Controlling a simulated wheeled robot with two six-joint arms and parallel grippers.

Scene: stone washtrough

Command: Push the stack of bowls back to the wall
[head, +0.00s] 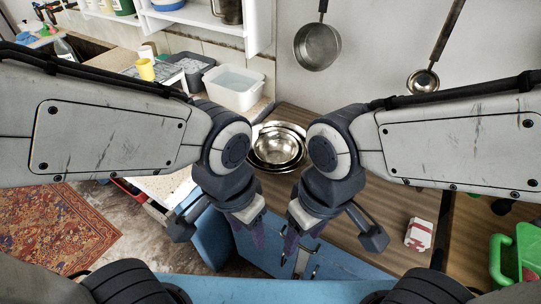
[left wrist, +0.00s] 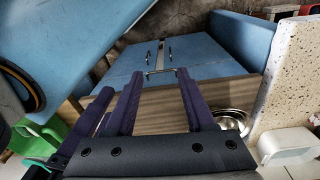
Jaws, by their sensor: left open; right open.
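The stack of bowls (head: 277,147) is shiny metal, nested and upright on the wooden counter (head: 385,205). My arms partly cover its sides in the head view. A part of it also shows at the right in the left wrist view (left wrist: 232,118). The wall (head: 370,80) rises behind the counter. My left gripper (head: 257,236) is open and empty, in front of the bowls and apart from them, near the counter's front edge. Its purple fingers show in the left wrist view (left wrist: 158,90). My right gripper (head: 298,248) is open and empty beside it, also in front of the bowls.
A white tub (head: 233,88) and a grey tub (head: 190,66) stand at the back left. A pan (head: 317,46) and a ladle (head: 423,82) hang on the wall. A red and white pack (head: 419,233) lies at the right, near a green container (head: 512,262). Blue cabinets (head: 262,250) are below.

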